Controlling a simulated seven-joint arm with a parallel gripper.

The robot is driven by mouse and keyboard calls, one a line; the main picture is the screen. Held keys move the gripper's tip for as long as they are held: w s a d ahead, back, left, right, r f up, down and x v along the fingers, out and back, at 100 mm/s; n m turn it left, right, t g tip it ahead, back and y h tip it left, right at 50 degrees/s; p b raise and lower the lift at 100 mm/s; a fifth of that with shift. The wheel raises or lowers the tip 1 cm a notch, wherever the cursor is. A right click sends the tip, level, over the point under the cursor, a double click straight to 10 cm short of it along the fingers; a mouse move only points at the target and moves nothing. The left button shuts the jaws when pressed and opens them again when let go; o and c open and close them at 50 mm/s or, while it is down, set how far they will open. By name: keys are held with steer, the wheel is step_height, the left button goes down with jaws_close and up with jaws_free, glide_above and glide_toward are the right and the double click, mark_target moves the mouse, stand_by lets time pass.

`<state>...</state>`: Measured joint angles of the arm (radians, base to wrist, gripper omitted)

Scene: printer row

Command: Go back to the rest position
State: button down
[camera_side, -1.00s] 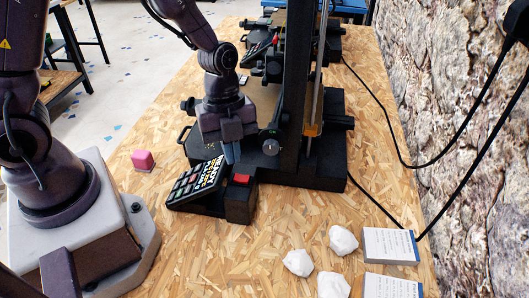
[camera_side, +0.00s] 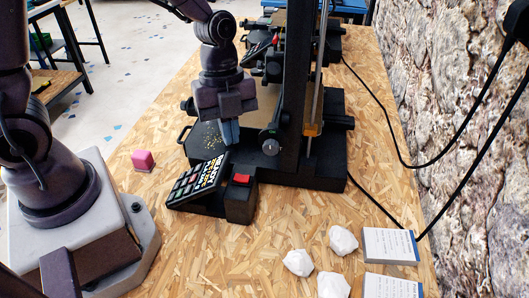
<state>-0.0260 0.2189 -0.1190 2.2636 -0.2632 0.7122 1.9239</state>
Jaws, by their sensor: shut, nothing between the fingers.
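My gripper (camera_side: 229,132) hangs fingers down above the back of the near printer's control panel (camera_side: 198,180). It is shut and empty, and its fingertips look clear of the panel. The near printer (camera_side: 310,165) has a black base and a dark upright frame. A red button (camera_side: 241,179) sits on a black box at the panel's right. My gripper hides part of the printer bed behind it.
A pink block (camera_side: 143,160) lies on the wooden table (camera_side: 215,265) left of the panel. White crumpled lumps (camera_side: 298,262) and printed cards (camera_side: 390,245) lie at the front right. A second printer (camera_side: 300,40) stands farther back. Black cables run along the right.

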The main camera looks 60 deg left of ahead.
steer(key=s+a+r+n+t+y, duration=0.1)
steer(key=s+a+r+n+t, duration=0.2)
steer(key=r+n, duration=0.5)
steer(key=s+a+r+n+t+y, duration=0.1)
steer(key=s+r+n, duration=0.5)
steer(key=n, duration=0.6)
step_height(320, 180, up, 2)
steer(key=shift+a+r+n+t, duration=0.1)
steer(key=shift+a+n+t, duration=0.3)
steer(key=shift+a+t, duration=0.6)
steer(key=shift+d, duration=0.1)
